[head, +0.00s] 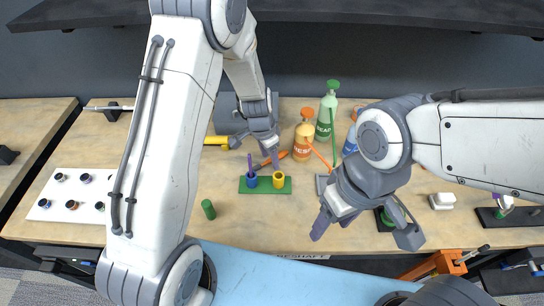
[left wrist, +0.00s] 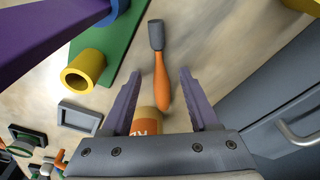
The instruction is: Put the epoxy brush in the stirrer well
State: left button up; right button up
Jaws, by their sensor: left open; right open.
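The epoxy brush, with an orange handle and dark grey head, lies on the table in the left wrist view (left wrist: 160,80). In the head view its orange part (head: 283,156) shows beside the left gripper. My left gripper (head: 262,156) is open, its purple fingers pointing at the brush handle with nothing between them. A green base (head: 265,188) carries a blue well (head: 251,182) and a yellow well (head: 279,181); the yellow well looks empty. A purple stick (head: 250,164) appears to stand in the blue well. My right gripper (head: 328,218) is open and empty over the front of the table.
An orange-labelled bottle (head: 303,140) and a green bottle (head: 327,115) stand behind the wells. A grey cabinet (left wrist: 290,110) with a handle is close beside the left gripper. A green cylinder (head: 208,209) stands at front left. A small grey tray (left wrist: 80,117) lies near the yellow well.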

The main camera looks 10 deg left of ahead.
pick_arm(q)
grip_shut()
dwell(0.4)
